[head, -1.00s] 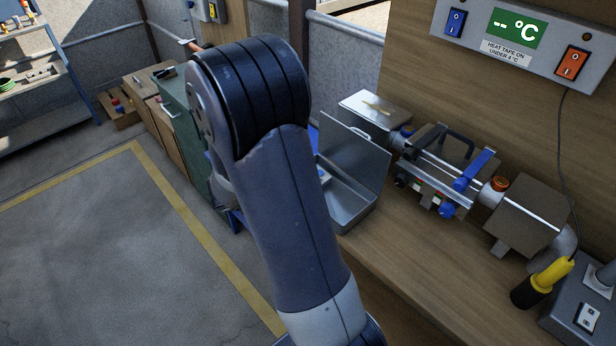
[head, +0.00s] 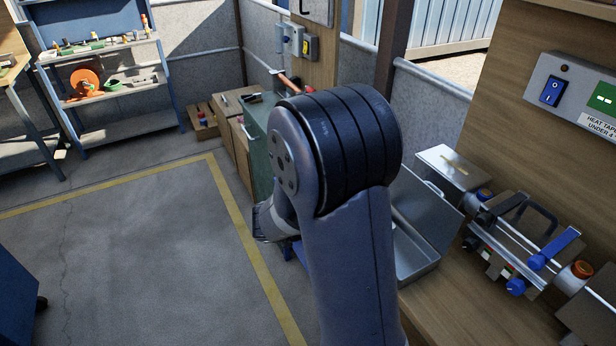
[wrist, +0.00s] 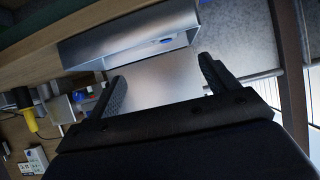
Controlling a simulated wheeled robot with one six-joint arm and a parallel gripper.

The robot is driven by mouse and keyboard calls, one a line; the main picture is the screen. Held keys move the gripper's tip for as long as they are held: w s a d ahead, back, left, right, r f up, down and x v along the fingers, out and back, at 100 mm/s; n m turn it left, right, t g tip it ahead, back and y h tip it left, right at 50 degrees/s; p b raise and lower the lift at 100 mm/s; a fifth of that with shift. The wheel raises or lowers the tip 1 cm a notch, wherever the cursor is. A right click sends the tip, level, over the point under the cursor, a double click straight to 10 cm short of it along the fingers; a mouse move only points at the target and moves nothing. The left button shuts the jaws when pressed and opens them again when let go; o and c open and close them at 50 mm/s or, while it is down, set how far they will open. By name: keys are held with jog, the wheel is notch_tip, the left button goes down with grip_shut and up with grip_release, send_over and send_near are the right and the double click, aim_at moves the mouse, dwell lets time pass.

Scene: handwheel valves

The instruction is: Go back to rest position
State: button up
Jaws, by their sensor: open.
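The valve assembly (head: 525,245) with blue lever handles stands on the wooden bench at the right of the head view. My arm is apart from it, to its left.
An open metal box (head: 420,235) stands on the bench close to the right of my arm. A grey control panel (head: 575,95) hangs on the wooden wall. A green cabinet (head: 257,150) stands behind my arm. The floor (head: 130,260) at left is clear, with yellow lines.

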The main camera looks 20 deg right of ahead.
jog(key=b+x, duration=0.1)
jog(key=x, duration=0.9)
jog(key=shift+f, duration=0.15)
notch_tip(320, 180, up, 3)
jog(key=shift+d+f+p, duration=0.1)
jog(key=shift+d+p, duration=0.1)
jog(key=shift+p, duration=0.6)
jog(key=shift+r, duration=0.5)
jog(key=shift+f, duration=0.1)
